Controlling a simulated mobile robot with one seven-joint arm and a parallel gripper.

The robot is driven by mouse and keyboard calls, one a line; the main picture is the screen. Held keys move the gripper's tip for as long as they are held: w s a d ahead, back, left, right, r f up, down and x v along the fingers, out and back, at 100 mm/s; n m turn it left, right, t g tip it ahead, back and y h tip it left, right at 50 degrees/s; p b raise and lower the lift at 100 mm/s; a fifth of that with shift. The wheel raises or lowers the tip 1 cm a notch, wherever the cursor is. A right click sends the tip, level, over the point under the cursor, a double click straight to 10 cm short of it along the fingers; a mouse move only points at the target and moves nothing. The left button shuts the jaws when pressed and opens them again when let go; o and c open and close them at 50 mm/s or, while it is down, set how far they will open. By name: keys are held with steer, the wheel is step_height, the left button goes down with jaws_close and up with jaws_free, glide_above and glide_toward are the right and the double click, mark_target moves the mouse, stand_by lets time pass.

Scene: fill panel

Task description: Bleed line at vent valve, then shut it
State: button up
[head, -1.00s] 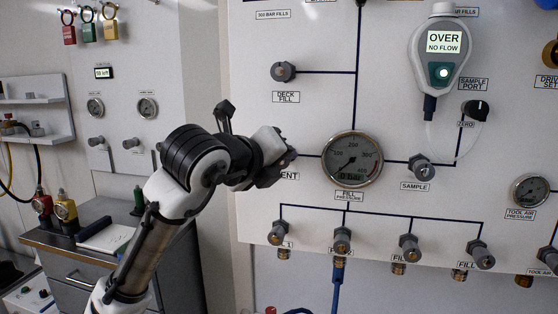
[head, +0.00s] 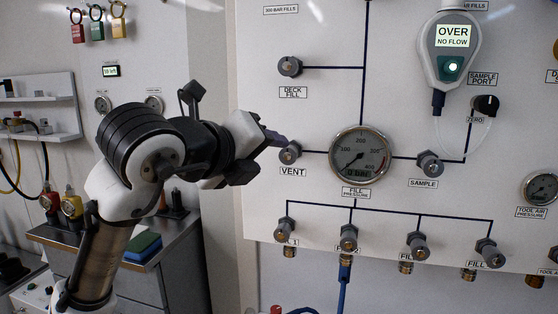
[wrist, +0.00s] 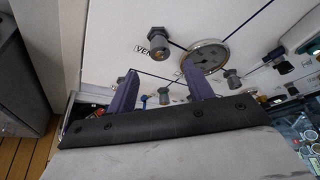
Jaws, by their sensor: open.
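The vent valve (head: 289,153) is a grey knob on the white panel, above its VENT label (head: 292,171) and left of the fill pressure gauge (head: 361,155). The gauge's needle points low left and its window reads 0 bar. My gripper (head: 270,152) is just left of the vent valve, and its jaws look empty. In the wrist view, the purple fingers of my gripper (wrist: 160,72) stand spread apart. The vent valve (wrist: 157,43) shows beyond them, clear of both tips. I cannot tell from the knob whether the valve is open or shut.
The deck fill valve (head: 289,66) is above, and the sample valve (head: 430,164) is right of the gauge. Several fill valves line the row below. A sampler (head: 450,50) reads OVER, NO FLOW. A grey cabinet (head: 170,250) stands behind my arm.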

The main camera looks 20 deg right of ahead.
steer(key=v, duration=0.6)
